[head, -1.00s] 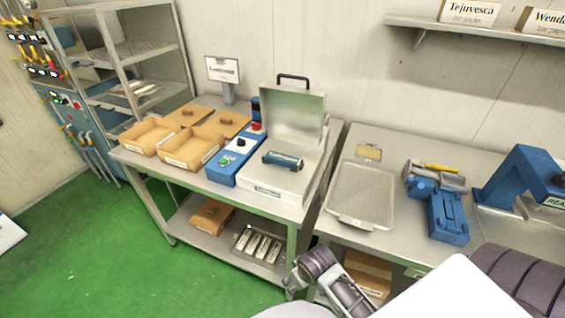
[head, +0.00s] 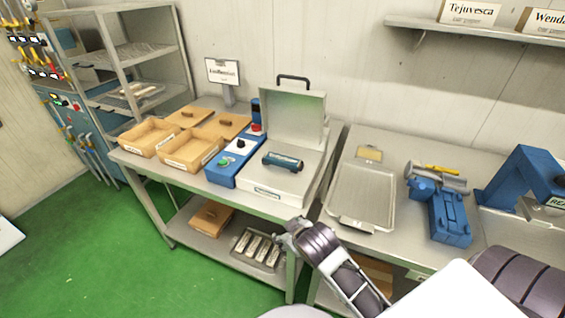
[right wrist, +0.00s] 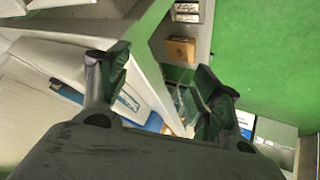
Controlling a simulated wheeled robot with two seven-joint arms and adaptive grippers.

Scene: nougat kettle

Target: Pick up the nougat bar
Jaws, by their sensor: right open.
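I cannot tell for sure which thing is the nougat bar. A dark teal bar-shaped piece (head: 283,161) lies on the flat white plate of an open-lidded metal machine (head: 270,187) in the head view. Several pale bars (head: 259,247) lie in a tray on the lower shelf. My right gripper (head: 287,234) is in front of the table's front edge, apart from the teal piece. In the right wrist view its fingers (right wrist: 163,80) are spread and empty. My left gripper is out of view.
Two cardboard trays (head: 190,149) and a blue control box (head: 236,155) stand left of the machine. A metal tray (head: 361,195) and blue devices (head: 447,215) stand on the right table. A brown box (head: 211,217) sits on the lower shelf. Green floor is clear at left.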

